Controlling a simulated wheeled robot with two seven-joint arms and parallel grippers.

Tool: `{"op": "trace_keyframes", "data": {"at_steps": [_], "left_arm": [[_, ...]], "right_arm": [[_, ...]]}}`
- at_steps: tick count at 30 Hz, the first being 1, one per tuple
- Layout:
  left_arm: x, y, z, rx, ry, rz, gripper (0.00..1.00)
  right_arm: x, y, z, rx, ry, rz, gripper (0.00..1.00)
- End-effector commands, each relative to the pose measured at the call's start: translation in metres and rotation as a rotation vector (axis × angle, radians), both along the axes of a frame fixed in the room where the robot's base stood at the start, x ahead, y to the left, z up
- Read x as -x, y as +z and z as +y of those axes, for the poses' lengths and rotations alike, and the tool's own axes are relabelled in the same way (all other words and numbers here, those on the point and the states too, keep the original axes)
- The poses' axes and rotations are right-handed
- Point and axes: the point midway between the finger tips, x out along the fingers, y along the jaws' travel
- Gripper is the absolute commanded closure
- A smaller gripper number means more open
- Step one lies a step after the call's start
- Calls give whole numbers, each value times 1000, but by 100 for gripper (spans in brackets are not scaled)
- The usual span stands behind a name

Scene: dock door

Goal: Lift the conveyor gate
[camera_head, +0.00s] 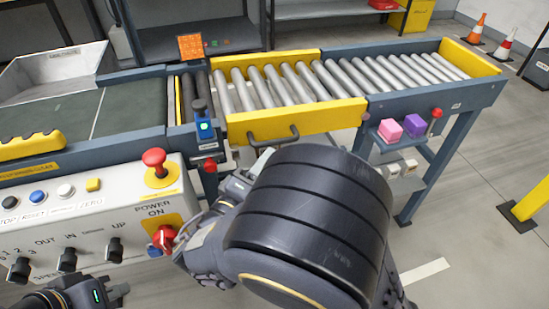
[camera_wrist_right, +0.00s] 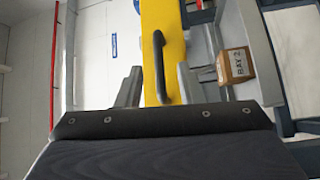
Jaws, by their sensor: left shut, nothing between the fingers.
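The conveyor gate (camera_head: 295,124) is a yellow-sided roller section in the middle of the line, lying level with the rollers beside it. A dark bar handle (camera_head: 273,138) sticks out from its near yellow side. In the right wrist view the handle (camera_wrist_right: 159,65) stands out from the yellow panel (camera_wrist_right: 178,25). My right gripper (camera_wrist_right: 158,88) is open, its two fingers apart with the handle between them in the picture; I cannot tell if they touch it. In the head view my right arm hides most of that gripper. My left gripper (camera_head: 116,292) is shut and empty, low at the left.
A control panel (camera_head: 90,225) with knobs, buttons and a red mushroom button (camera_head: 154,158) stands at the left near my arms. Pink (camera_head: 390,130) and purple (camera_head: 414,125) blocks sit on a side shelf. Cones (camera_head: 478,28) stand far right. Floor at the right is mostly clear.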

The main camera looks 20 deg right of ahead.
Motion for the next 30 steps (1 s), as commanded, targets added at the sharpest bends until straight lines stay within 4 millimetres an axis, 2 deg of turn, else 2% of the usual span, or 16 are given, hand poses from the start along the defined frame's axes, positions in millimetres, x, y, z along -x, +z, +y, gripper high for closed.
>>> {"op": "trace_keyframes", "data": {"at_steps": [4,12,18,28,30], "left_arm": [[0,-3,0,0,0,-1,100],[0,-9,0,0,0,-1,100],[0,-11,0,0,0,0,100],[0,-11,0,0,0,0,100],[0,-11,0,0,0,0,100]], "right_arm": [[-8,2,0,14,19,-25,66],[-38,5,-31,12,14,-21,66],[-54,8,-45,13,15,-19,66],[-57,9,-48,13,17,-18,66],[-57,9,-48,13,17,-18,75]]}}
